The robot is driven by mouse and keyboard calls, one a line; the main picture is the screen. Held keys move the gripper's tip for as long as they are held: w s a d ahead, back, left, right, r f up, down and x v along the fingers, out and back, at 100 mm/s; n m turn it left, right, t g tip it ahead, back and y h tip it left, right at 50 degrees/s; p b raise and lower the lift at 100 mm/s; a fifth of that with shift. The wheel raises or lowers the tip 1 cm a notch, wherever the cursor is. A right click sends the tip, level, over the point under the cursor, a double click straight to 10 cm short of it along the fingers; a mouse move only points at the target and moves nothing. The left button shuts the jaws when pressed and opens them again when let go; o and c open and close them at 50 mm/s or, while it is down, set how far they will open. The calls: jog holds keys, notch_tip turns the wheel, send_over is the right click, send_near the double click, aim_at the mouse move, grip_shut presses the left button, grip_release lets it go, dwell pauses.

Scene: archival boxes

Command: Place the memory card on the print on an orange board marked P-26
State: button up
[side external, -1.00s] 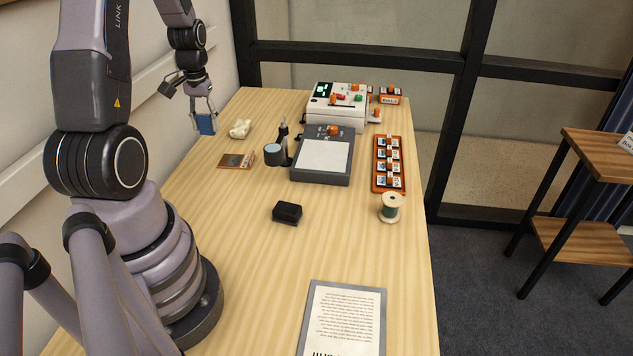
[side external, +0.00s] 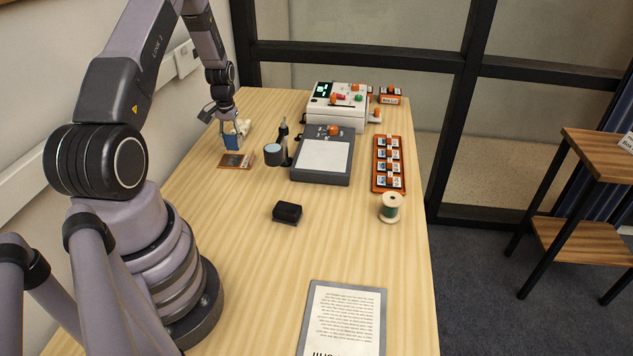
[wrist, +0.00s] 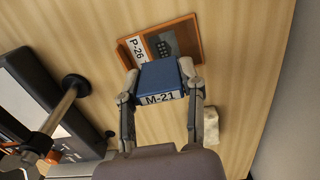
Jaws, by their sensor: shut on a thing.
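My gripper (side external: 231,137) is shut on a blue memory card (side external: 232,144) and holds it upright just behind the orange board (side external: 222,164). In the wrist view the card (wrist: 160,78) shows a white M-21 label between the two fingers of my gripper (wrist: 160,72). The board (wrist: 196,36) lies flat beyond the card there, with its P-26 label at its left and a dark print (wrist: 166,44) on it. The card hides part of the board. I cannot tell the card's exact height, but it appears above the table.
A white crumpled object (side external: 244,126) sits close beside my gripper. A blue-topped jar (side external: 273,154) and a grey device with a white panel (side external: 322,158) stand to the right. A black block (side external: 287,212) lies nearer the front, with clear wood around it.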

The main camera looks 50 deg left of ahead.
aim_at(236, 161)
jog(key=shift+w+a+f, duration=0.25)
jog(key=shift+a+f, duration=0.05)
jog(key=shift+f, duration=0.2)
jog(key=shift+w+a+f, duration=0.1)
jog(key=shift+f, duration=1.5)
jog(key=shift+f, duration=0.15)
jog(key=o, duration=1.1)
jog(key=shift+c, duration=0.2)
